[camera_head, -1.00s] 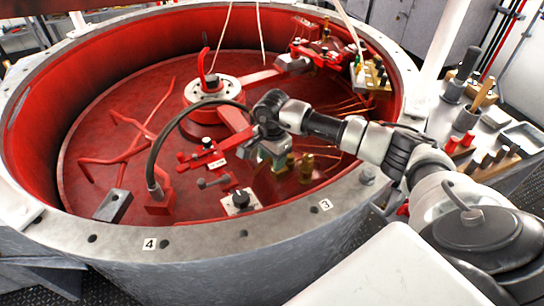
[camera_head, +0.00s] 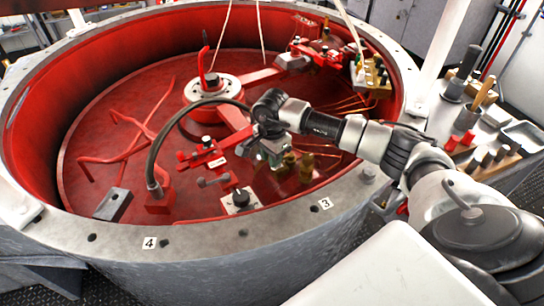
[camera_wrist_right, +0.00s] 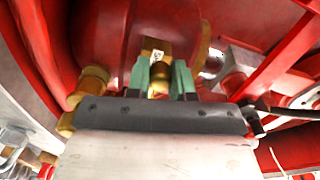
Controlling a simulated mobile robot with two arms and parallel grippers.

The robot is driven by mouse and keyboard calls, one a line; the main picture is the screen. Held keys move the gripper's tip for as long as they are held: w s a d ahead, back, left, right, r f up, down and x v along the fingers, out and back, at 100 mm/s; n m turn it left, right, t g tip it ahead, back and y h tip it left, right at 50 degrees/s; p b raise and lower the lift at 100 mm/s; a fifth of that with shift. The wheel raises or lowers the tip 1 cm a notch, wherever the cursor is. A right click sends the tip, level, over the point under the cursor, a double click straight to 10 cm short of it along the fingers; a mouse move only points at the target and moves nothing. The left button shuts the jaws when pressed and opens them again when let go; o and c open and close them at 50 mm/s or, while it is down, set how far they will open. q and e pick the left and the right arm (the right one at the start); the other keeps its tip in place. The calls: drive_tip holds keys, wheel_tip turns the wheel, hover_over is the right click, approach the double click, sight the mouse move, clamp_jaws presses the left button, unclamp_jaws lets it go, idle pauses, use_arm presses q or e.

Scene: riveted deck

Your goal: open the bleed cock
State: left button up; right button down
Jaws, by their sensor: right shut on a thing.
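My right gripper (camera_head: 268,154) reaches down into the red round pit over a group of brass fittings. In the right wrist view its two green fingers (camera_wrist_right: 160,80) are shut on a small brass part, which I take to be the bleed cock (camera_wrist_right: 158,90). A brass block with a small pale label (camera_wrist_right: 155,48) sits just beyond it. The gripper body hides the lower part of the held piece. More brass fittings (camera_head: 306,168) stand right beside the gripper in the head view. My left gripper is not in view.
A curved dark hose (camera_head: 160,140) arcs left of the gripper to a red block. A red bracket with a label (camera_head: 205,157) and a grey block with a black knob (camera_head: 240,201) lie nearby. The wide grey rim (camera_head: 200,241) passes below my right arm. Another brass fitting (camera_wrist_right: 90,85) is close at left.

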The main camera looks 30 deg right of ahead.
drive_tip(key=w+m, duration=0.1)
drive_tip(key=m+b, duration=0.1)
drive_tip(key=m, duration=0.1)
drive_tip(key=shift+w+d+b, duration=0.2)
drive_tip(key=shift+w+b, duration=0.1)
drive_tip(key=shift+w, duration=0.1)
drive_tip(key=shift+w+d+m+b, duration=0.25)
drive_tip(key=shift+w+m, duration=0.2)
drive_tip(key=shift+m, duration=0.5)
drive_tip(key=shift+w+d+m+b, duration=0.25)
drive_tip(key=shift+w+m, duration=0.15)
drive_tip(key=shift+m, duration=0.55)
drive_tip(key=c, duration=1)
unclamp_jaws()
drive_tip(key=shift+r, duration=0.15)
wheel_tip(320, 180, up, 11)
drive_tip(key=shift+f+b, duration=0.2)
drive_tip(key=shift+b, duration=0.1)
